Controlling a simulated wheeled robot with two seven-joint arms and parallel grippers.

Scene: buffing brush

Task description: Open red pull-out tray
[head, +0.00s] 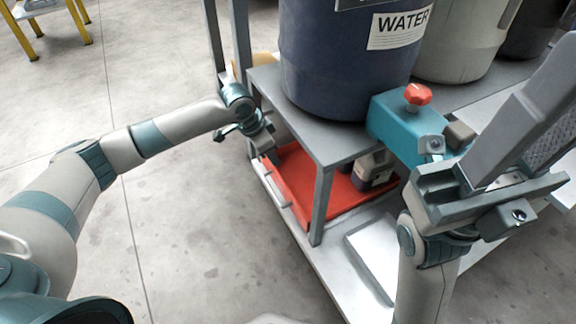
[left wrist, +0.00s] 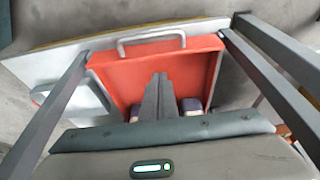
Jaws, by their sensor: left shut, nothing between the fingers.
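The red pull-out tray (head: 327,200) sits on the low shelf under the grey bench. A pale bar handle (head: 271,186) is on its outer edge. The left wrist view shows the tray (left wrist: 120,75) and its handle (left wrist: 150,38) too. My left gripper (head: 268,148) is by the bench's left edge, above the tray. In the left wrist view its fingers (left wrist: 160,80) are together and empty, over the tray's interior and apart from the handle. My right gripper (head: 490,195) is at the right, by the bench; I cannot make out its fingers.
A dark blue WATER barrel (head: 335,75) stands on the bench top. A teal device with a red knob (head: 417,95) is to its right. A grey bench leg (head: 321,205) rises in front of the tray. Bottles (head: 372,169) stand in the tray.

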